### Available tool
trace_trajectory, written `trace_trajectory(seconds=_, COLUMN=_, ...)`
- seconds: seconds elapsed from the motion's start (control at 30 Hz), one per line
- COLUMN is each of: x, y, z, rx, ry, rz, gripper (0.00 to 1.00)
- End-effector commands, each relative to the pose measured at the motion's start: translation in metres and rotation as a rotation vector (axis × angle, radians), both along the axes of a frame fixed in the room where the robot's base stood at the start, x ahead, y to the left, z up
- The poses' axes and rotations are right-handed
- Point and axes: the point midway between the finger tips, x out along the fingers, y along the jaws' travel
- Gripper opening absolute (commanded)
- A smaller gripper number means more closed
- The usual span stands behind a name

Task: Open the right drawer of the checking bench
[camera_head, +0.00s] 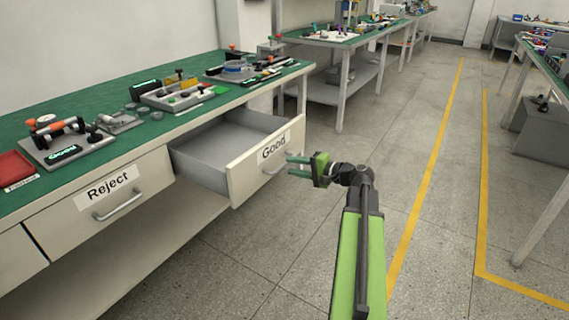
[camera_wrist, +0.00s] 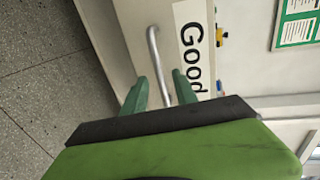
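The right drawer (camera_head: 237,150) of the checking bench, labelled "Good", is pulled well out and its grey inside shows empty. Its metal bar handle (camera_head: 277,167) is on the front panel, and it also shows in the wrist view (camera_wrist: 154,52). My gripper (camera_head: 289,164) is just in front of this handle at the drawer's right side. In the wrist view its two green fingers (camera_wrist: 160,82) stand apart, with the bar showing between them. I cannot tell whether they touch it. The "Good" label (camera_wrist: 193,45) lies beside the handle.
The "Reject" drawer (camera_head: 105,193) to the left is shut. The green bench top (camera_head: 95,98) carries fixtures, a red tray (camera_head: 14,167) and small parts. More benches stand behind. The floor (camera_head: 265,235) right of the bench is clear, with a yellow line (camera_head: 425,190).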

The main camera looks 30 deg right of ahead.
Motion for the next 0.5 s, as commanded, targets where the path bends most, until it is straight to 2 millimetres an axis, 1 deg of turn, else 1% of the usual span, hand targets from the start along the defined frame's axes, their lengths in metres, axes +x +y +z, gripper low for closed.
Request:
trace_trajectory(seconds=0.03, x=-0.016, y=-0.006, z=0.007, rx=0.000, ry=0.000, rz=-0.004, gripper=0.34)
trace_trajectory(seconds=0.1, x=-0.034, y=-0.014, z=0.011, rx=-0.001, ry=0.000, rz=-0.004, gripper=0.34)
trace_trajectory(seconds=0.3, x=-0.081, y=-0.034, z=0.021, rx=0.001, ry=-0.001, rz=-0.004, gripper=0.34)
trace_trajectory(seconds=0.4, x=-0.097, y=-0.042, z=0.024, rx=0.000, ry=-0.001, rz=-0.004, gripper=0.34)
trace_trajectory(seconds=0.5, x=-0.107, y=-0.046, z=0.026, rx=-0.001, ry=-0.002, rz=-0.003, gripper=0.34)
